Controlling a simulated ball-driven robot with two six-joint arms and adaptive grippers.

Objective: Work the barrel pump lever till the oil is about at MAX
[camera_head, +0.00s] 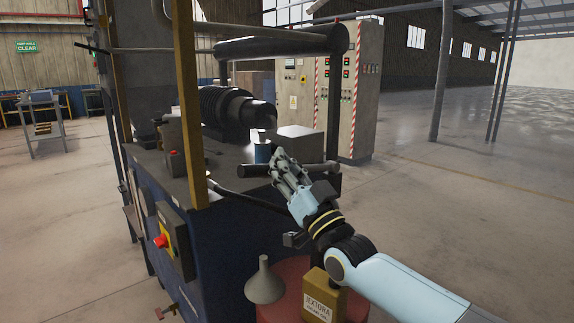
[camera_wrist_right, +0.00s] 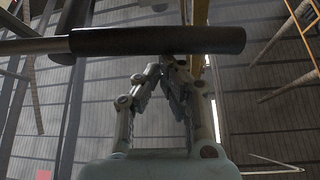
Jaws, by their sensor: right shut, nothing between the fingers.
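The pump lever appears as a long grey rod with a thick black grip (camera_head: 285,46), running across the upper part of the head view. In the right wrist view the black grip (camera_wrist_right: 155,41) lies crosswise beyond my fingertips. My right gripper (camera_head: 278,157) is shut and empty, pointing up and left, below the grip in the head view. In the wrist view its fingertips (camera_wrist_right: 167,62) overlap the grip's lower edge; I cannot tell whether they touch it. The red barrel (camera_head: 285,312) stands at the bottom, partly hidden. No oil level or MAX mark is readable. My left gripper is out of view.
A funnel (camera_head: 264,282) and a yellow oil can (camera_head: 318,302) stand on the barrel. The dark blue machine (camera_head: 235,245), with a yellow post (camera_head: 190,120), fills the left side. A control cabinet (camera_head: 350,90) stands behind. The floor at right is clear.

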